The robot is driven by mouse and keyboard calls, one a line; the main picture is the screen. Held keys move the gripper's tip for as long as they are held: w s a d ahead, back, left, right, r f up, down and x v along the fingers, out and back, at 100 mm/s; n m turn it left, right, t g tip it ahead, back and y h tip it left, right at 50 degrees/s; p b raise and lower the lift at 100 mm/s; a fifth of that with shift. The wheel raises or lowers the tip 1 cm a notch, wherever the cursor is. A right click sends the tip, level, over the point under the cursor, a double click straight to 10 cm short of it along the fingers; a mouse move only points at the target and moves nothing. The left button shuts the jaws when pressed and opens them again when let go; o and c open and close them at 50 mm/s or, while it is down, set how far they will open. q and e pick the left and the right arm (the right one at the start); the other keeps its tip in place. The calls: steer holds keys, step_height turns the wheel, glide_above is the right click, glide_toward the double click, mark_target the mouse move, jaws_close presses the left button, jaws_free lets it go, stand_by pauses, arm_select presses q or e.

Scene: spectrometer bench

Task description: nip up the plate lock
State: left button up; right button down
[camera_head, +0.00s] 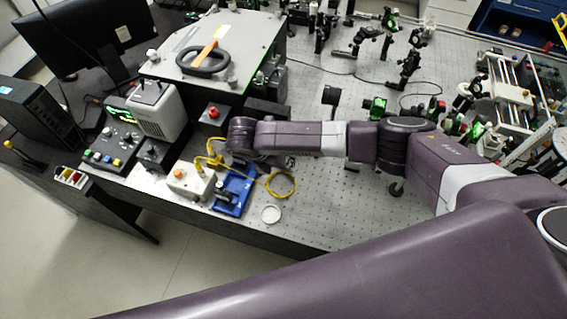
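I cannot tell for sure which part is the plate lock. A blue plate (238,187) lies near the front edge of the bench, with small dark fittings (222,190) on it that may include the lock. One arm reaches in from the right, and its wrist is above and just behind the blue plate. My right gripper (258,159) is at the end of this arm, mostly hidden below the wrist, so its fingers cannot be made out. My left gripper is not in view.
A beige box with an orange button (191,181) and a yellow cable (281,184) sit beside the blue plate. Bare perforated bench (320,205) lies to the right.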

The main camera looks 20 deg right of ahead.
mark_target(294, 175)
steer(key=shift+s+d+m+t+y, duration=0.2)
steer(key=shift+d+m+t+y, duration=0.15)
steer(key=shift+t+y, duration=0.45)
steer(key=shift+s+d+m+t+y, duration=0.1)
steer(key=shift+d+m+t+y, duration=0.15)
steer(key=shift+y, duration=0.35)
steer(key=shift+s+d+t+y, duration=0.1)
steer(key=shift+t+y, duration=0.25)
steer(key=shift+y, duration=0.25)
steer(key=shift+s+d+f+t+y+b, duration=0.1)
steer(key=shift+f+t+y+b, duration=0.05)
steer(key=shift+t+y+b, duration=0.3)
steer(key=shift+s+d+f+t+y+b, duration=0.15)
steer(key=shift+t+y+b, duration=0.1)
steer(key=shift+y+b, duration=0.25)
steer(key=t+y+b, duration=0.1)
steer(key=b, duration=0.4)
steer(key=f+m+t+y+b, duration=0.1)
steer(key=t+y+b, duration=0.1)
steer(key=b, duration=0.2)
steer(key=m+t+y+b, duration=0.1)
steer(key=t+y+b, duration=0.1)
steer(key=b, duration=0.3)
steer(key=shift+s+d+f+y+b, duration=0.15)
steer(key=shift+s+d+y+b, duration=0.1)
steer(key=shift+d+b, duration=0.1)
steer(key=shift+r+y+b, duration=0.2)
steer(key=shift+y+b, duration=0.1)
steer(key=shift+b, duration=0.3)
steer(key=shift+w, duration=0.1)
